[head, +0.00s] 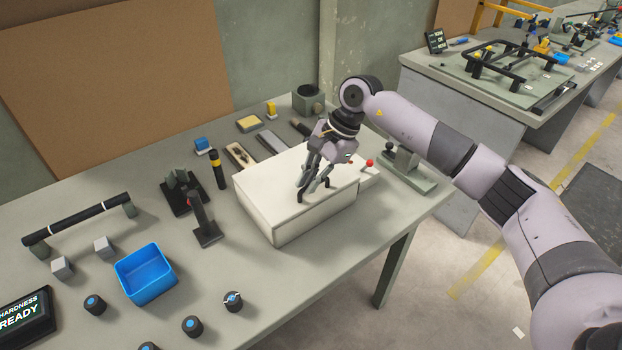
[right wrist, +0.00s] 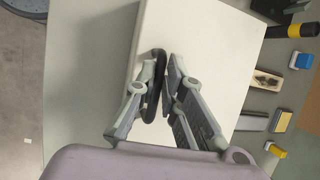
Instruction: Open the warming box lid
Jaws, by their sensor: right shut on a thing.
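The warming box (head: 262,206) is a low cream-white box on the grey-green workbench, and its lid (head: 277,180) lies flat and closed on top. A black handle (right wrist: 151,107) stands on the lid near its front edge. My right gripper (head: 312,193) reaches down from the upper right onto the lid. In the right wrist view the fingers of the right gripper (right wrist: 162,90) are around the handle, shut on it. The fingers hide part of the handle in the head view. My left gripper is not in view.
The bench in front of the box is clear.

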